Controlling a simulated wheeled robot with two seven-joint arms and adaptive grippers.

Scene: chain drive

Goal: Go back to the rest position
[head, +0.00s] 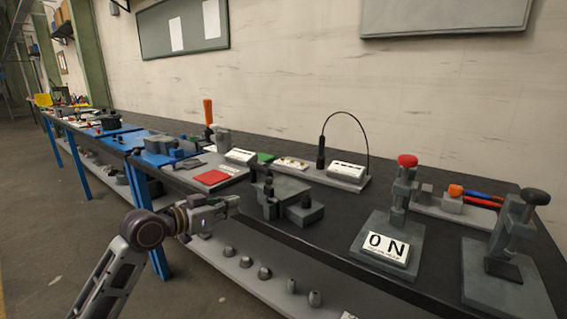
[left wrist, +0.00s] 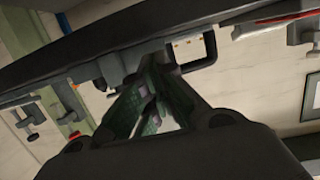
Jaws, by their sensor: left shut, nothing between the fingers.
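My left gripper (head: 232,203) is shut and empty in the head view, in front of the long bench (head: 330,232) near its front edge. Its arm comes up from the lower left. In the left wrist view my two left fingers (left wrist: 150,68) meet at their tips with nothing held, and the bench's dark edge (left wrist: 60,72) runs across behind them. A grey fixture (head: 284,194) stands on the bench just right of the gripper in the head view. My right gripper is not in view.
A red-knobbed press on an "ON" base (head: 385,258) and a black-knobbed press (head: 508,270) stand at the right. A red plate (head: 210,178) lies behind the gripper. Several small grey parts (head: 264,272) sit on the lower shelf. Floor at the left is clear.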

